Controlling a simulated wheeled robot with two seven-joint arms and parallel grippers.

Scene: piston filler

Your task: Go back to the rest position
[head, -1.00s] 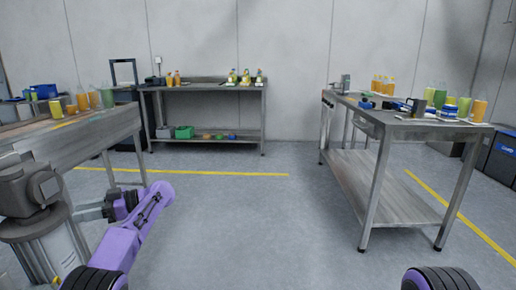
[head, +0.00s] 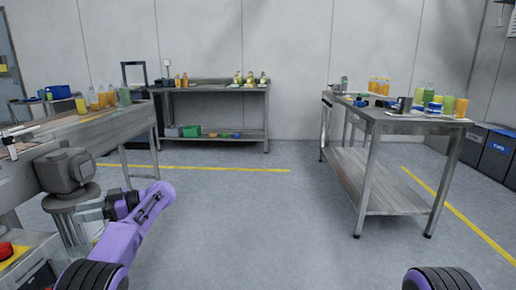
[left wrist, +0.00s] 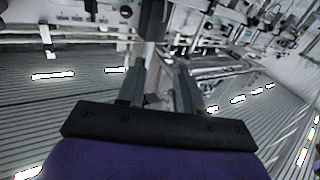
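My left arm comes up in purple at the lower left of the head view, and its left gripper (head: 90,213) shows as a small grey part beyond a dark wrist joint. It lies in front of a grey machine part, and its fingers are too small there to judge. In the left wrist view the left gripper (left wrist: 157,92) has its two dark fingers apart, with nothing visible between them. My right gripper is out of view; only a dark, rounded part of my right arm shows at the bottom right.
A left table (head: 115,125) with bottles stands close to the left arm. A machine with a red button (head: 6,250) is at the lower left. A back table (head: 215,88) and a right table (head: 420,125) hold bottles. Dark bins (head: 497,155) stand far right. The middle floor is clear.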

